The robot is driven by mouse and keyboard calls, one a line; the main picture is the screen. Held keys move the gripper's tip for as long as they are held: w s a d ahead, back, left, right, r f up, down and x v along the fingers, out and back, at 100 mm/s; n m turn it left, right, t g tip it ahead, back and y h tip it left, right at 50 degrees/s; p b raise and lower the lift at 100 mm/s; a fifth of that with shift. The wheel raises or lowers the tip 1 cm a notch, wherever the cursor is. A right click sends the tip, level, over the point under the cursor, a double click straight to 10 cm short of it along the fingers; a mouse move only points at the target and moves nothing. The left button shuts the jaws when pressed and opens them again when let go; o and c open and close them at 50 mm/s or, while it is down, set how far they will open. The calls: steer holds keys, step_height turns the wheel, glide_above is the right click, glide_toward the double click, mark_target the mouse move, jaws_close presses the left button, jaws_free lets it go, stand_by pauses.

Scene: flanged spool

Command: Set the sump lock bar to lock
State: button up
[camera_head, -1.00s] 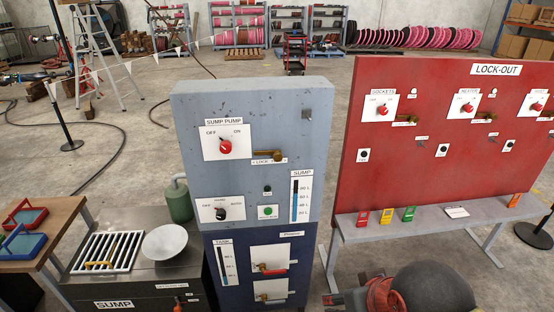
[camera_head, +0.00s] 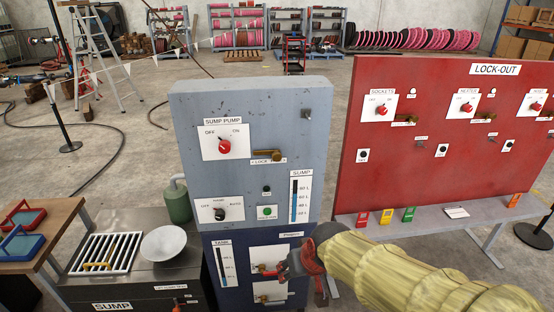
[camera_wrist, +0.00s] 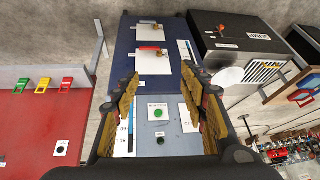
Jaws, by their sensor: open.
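The sump lock bar (camera_head: 275,154) is a small brass bar on the front of the grey panel, lying roughly level over its partly covered LOCK label. The red SUMP PUMP knob (camera_head: 225,146) sits up and to the left of it, on a white OFF/ON plate. My gripper (camera_head: 302,262) is in front of the lower blue cabinet, below and slightly right of the bar, apart from it. In the wrist view my gripper (camera_wrist: 160,92) is open and empty, its yellow-padded fingers spread in front of the cabinet. I cannot make out the lock bar in that view.
The red LOCK-OUT board (camera_head: 440,150) and its grey bench (camera_head: 470,222) stand close on the right. The black sump tank (camera_head: 135,285) with a grate and white bowl (camera_head: 164,242) is on the left. Valve handles are on the blue cabinet (camera_head: 285,240).

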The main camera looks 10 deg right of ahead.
steer(key=w+a+f+t, duration=0.1)
steer(key=w, duration=0.5)
steer(key=w+a+f+t, duration=0.2)
steer(key=w, duration=0.3)
steer(key=m+t+h, duration=0.1)
steer(key=t+h, duration=0.1)
steer(key=t, duration=0.8)
glide_toward(277, 158)
steer(key=w, duration=0.7)
steer(key=w+b, duration=0.1)
steer(key=w, duration=0.3)
steer(key=shift+d, duration=0.2)
steer(key=shift+s, duration=0.1)
steer(key=shift+c, duration=0.8)
jaws_close()
